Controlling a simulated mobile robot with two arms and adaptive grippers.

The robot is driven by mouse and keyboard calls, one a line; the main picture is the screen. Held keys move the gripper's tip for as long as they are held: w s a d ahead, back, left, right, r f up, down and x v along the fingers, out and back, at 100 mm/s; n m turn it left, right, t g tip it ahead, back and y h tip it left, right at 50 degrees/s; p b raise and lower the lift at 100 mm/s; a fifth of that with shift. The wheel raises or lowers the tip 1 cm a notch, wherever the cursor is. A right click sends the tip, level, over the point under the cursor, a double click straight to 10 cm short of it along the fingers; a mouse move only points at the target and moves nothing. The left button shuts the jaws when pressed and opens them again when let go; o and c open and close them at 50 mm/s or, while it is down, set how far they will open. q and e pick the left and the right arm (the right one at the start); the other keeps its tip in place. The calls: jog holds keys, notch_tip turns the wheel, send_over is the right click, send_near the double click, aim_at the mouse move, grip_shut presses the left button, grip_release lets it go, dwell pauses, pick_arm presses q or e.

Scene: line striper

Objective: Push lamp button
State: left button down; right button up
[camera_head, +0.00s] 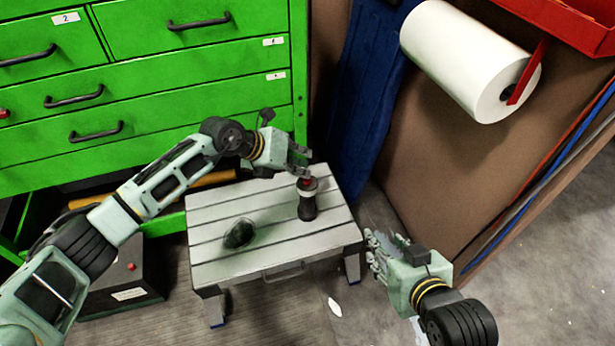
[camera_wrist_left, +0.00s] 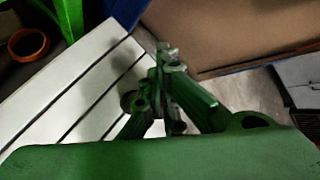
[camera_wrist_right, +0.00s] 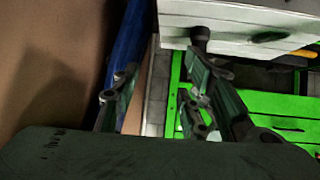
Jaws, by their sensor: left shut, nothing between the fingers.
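The lamp (camera_head: 308,206) is a small dark cylinder with a pale collar and a red button (camera_head: 306,183) on top. It stands upright near the right end of a small slatted table (camera_head: 220,200). My left gripper (camera_head: 303,166) is shut and empty, its fingertips just above the button; I cannot tell whether they touch it. In the left wrist view, the closed fingers (camera_wrist_left: 162,75) hide most of the lamp. My right gripper (camera_head: 371,250) is to the right of the table, apart from the lamp. Its fingers are spread and empty in the right wrist view (camera_wrist_right: 160,98).
A dark green lumpy object (camera_head: 239,234) lies on the table, left of the lamp. A green drawer cabinet (camera_head: 190,80) stands behind. A paper roll (camera_head: 460,55) hangs on the brown panel at right. Grey floor is open at front right.

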pick_arm(q)
jog(key=shift+r, duration=0.15)
jog(key=shift+r+p, duration=0.4)
jog(key=shift+p, duration=0.1)
jog(key=shift+r, duration=0.15)
pick_arm(e)
jog(key=s+d+f+g+h, duration=0.1)
jog(key=s+d+f+g, duration=0.1)
jog(key=s, duration=0.4)
jog(key=shift+s+d+f+g, duration=0.2)
jog(key=shift+d+f+g, duration=0.15)
jog(key=shift+f+g, duration=0.75)
jog(key=shift+a+f, duration=0.1)
jog(key=shift+f, duration=0.15)
